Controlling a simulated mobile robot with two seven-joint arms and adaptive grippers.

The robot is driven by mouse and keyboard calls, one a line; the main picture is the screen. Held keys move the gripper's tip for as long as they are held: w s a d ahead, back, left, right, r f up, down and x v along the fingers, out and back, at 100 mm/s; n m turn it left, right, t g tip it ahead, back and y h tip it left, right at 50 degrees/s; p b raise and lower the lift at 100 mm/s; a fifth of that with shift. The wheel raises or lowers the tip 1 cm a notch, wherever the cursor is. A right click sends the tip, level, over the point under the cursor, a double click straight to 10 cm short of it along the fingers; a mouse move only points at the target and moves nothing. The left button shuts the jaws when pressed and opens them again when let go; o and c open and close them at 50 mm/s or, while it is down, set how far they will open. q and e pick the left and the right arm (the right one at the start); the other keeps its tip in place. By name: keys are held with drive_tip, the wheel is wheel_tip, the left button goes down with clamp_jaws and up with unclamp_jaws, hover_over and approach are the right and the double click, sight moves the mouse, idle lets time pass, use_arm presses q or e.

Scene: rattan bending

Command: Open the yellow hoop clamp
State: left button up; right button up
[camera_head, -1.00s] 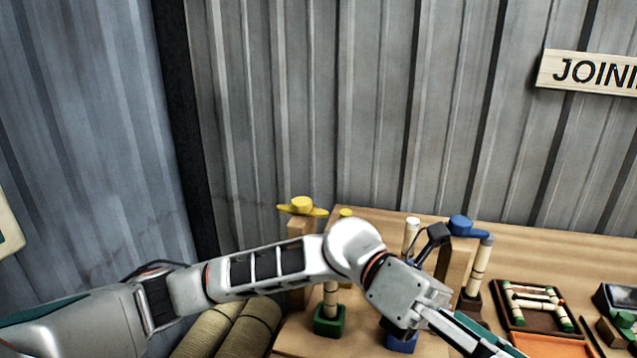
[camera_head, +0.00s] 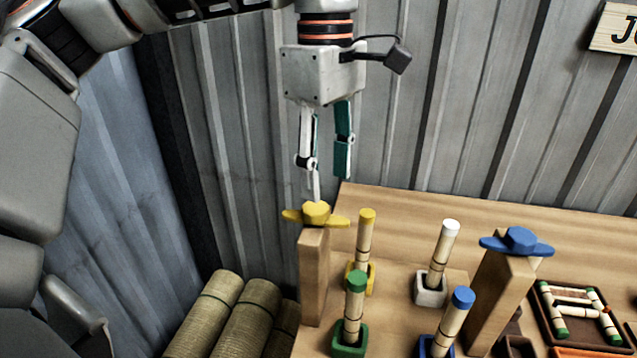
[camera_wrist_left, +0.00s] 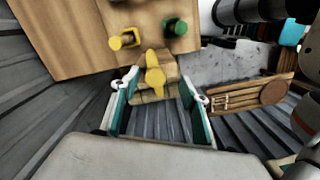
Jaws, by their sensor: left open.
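The yellow hoop clamp (camera_head: 316,214) is a winged yellow knob on top of a wooden post at the bench's left end. It also shows in the left wrist view (camera_wrist_left: 154,74), with its bar running lengthwise between the fingertips. My left gripper (camera_head: 329,187) points straight down just above the clamp. In the left wrist view the gripper (camera_wrist_left: 158,92) is open, with one teal-backed finger on each side of the knob. I see no clear contact with the knob. My right gripper is not in view.
Rods with yellow, green, white and blue (camera_head: 463,297) caps stand in holders near the post. A blue clamp (camera_head: 518,240) tops another post to the right. Rolled mats (camera_head: 205,312) lie left of the bench. A corrugated metal wall (camera_head: 420,90) stands close behind.

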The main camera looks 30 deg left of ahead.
sight(319, 209)
use_arm(q)
drive_tip(key=shift+w+a+r, duration=0.15)
drive_tip(key=shift+a+r, duration=0.15)
drive_tip(key=shift+a, duration=0.15)
drive_tip(key=shift+w+a+r, duration=0.15)
drive_tip(key=shift+a+r, duration=0.1)
drive_tip(key=shift+a, duration=0.2)
drive_tip(key=shift+f+b, duration=0.3)
drive_tip(key=shift+f, duration=3.5)
drive_tip(key=shift+d, duration=0.1)
drive_tip(key=c, duration=1.1)
